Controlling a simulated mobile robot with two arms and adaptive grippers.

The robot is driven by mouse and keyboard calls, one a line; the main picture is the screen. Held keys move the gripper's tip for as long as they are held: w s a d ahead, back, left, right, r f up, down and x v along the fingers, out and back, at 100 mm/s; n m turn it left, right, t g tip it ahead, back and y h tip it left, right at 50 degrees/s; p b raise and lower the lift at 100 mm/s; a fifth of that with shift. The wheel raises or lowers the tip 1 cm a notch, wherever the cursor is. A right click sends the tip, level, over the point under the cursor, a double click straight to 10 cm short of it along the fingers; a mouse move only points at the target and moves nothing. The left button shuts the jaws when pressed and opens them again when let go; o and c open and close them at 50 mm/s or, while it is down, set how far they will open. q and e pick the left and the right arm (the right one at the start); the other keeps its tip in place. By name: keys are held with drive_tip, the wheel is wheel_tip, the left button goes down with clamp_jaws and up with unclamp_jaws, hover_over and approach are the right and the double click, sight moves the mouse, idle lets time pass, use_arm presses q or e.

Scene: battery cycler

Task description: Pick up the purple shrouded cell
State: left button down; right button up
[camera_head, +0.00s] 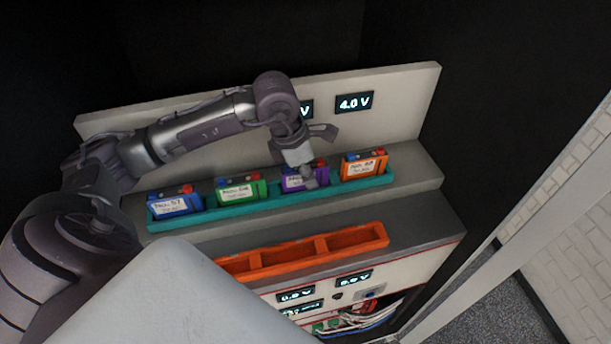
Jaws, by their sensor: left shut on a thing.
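The purple shrouded cell (290,183) stands in the teal tray (272,203) on the upper shelf, third from the left. My left gripper (308,172) reaches down over it from above and is shut on it. The fingers hide part of the cell's top and label. The cell appears still seated in the tray; I cannot tell whether it is lifted at all. My right gripper is not in view.
A blue cell (176,205) and a green cell (240,192) stand left of the purple one, an orange cell (363,167) right of it. An orange tray (318,252) with empty compartments is on the lower ledge. The back panel (405,105) rises close behind.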

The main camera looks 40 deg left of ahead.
sight(313, 169)
use_arm(q)
drive_tip(key=shift+r, duration=0.2)
drive_tip(key=shift+r, duration=0.3)
drive_tip(key=r, duration=0.1)
drive_tip(key=r+b, duration=0.1)
drive_tip(key=d+r+b, duration=0.1)
drive_tip(key=shift+s+r, duration=0.3)
drive_tip(key=s+d+r+b, duration=0.1)
drive_tip(key=s+d+r, duration=0.5)
drive_tip(key=s+d, duration=0.1)
drive_tip(key=shift+d+r+b, duration=0.25)
drive_tip(key=shift+d+b, duration=0.1)
drive_tip(key=shift+d, duration=0.05)
drive_tip(key=shift+s+f, duration=0.1)
